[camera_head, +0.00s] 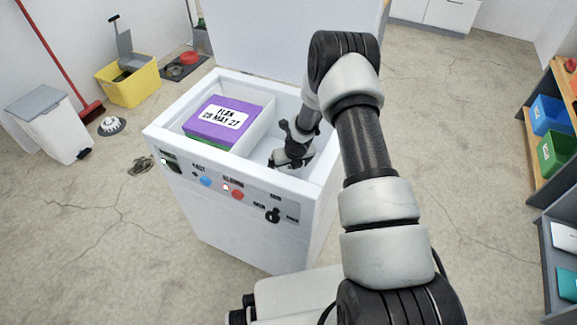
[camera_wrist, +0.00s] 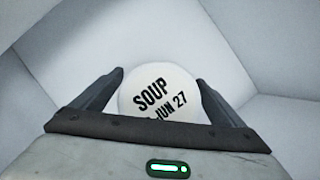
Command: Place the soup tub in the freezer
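The soup tub (camera_wrist: 158,90) has a round white lid marked "SOUP" and a date ending "JUN 27". In the wrist view it lies between the two fingers of my gripper (camera_wrist: 160,76), close to both; firm contact cannot be made out. My gripper (camera_head: 291,160) is down inside the right compartment of the white chest freezer (camera_head: 254,222). The freezer lid (camera_head: 285,38) stands open at the back. In the head view the tub is hidden by my gripper and the freezer wall. Pale inner walls surround the tub in the wrist view.
A purple box (camera_head: 219,121) labelled "FLAN 28 MAY 27" sits in the freezer's left compartment, behind a divider. A white bin (camera_head: 50,124), a yellow bucket (camera_head: 131,86) and a red broom (camera_head: 91,110) stand left. Shelves (camera_head: 540,165) line the right. Floor around is mostly clear.

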